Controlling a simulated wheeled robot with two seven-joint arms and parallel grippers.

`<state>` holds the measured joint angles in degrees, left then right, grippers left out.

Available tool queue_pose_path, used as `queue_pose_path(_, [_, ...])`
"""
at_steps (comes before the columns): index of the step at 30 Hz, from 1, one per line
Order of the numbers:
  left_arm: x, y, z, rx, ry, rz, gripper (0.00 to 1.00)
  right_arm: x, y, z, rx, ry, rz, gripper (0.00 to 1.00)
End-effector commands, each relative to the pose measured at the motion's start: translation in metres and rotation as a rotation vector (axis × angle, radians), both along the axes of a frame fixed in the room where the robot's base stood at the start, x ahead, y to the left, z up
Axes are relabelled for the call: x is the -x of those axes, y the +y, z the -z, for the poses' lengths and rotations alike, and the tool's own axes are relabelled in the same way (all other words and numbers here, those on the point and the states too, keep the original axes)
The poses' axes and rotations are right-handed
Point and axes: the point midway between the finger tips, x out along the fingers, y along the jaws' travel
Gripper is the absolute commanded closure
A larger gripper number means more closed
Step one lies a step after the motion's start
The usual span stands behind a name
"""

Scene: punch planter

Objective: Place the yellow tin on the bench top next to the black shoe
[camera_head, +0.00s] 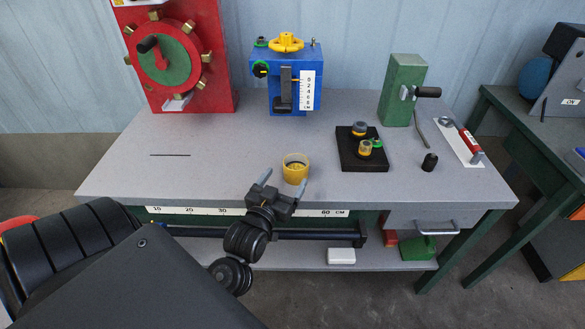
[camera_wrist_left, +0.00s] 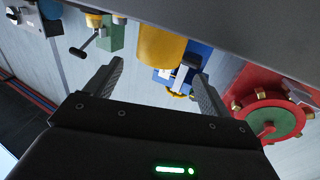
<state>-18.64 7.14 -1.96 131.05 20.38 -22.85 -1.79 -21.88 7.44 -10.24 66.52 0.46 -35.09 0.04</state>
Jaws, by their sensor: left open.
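The yellow tin (camera_head: 296,174) stands upright on the bench top (camera_head: 230,160), close to the front edge. It also shows in the left wrist view (camera_wrist_left: 160,48), ahead of the gap between my fingers. My left gripper (camera_head: 283,184) is open and empty at the front edge, its fingertips just short of the tin. A small black piece (camera_head: 429,163), perhaps the black shoe, stands on the bench to the right. My right gripper is not in view.
A black block (camera_head: 350,163) with two small brass-coloured parts lies between the tin and the small black piece. A blue fixture (camera_head: 275,93), green post (camera_head: 402,90) and red panel (camera_head: 215,70) stand behind. The bench left of the tin is mostly clear.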

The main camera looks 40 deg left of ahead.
Motion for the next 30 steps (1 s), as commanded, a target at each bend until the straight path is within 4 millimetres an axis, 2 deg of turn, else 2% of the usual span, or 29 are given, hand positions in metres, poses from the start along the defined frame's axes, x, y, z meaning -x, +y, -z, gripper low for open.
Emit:
queue_pose_path(3, [0.021, -0.006, 0.001, 0.002, 0.001, -0.001, 0.18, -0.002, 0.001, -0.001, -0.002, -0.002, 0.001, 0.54])
queue_pose_path(9, [0.038, -0.01, 0.0, 0.001, 0.0, 0.0, 0.18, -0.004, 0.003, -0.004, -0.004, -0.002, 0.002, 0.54])
queue_pose_path(26, [0.041, -0.011, -0.001, 0.0, -0.001, -0.001, 0.18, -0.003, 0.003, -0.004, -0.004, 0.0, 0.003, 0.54])
queue_pose_path(30, [0.041, -0.01, 0.0, 0.0, 0.0, -0.002, 0.18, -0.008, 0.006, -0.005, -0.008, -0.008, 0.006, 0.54])
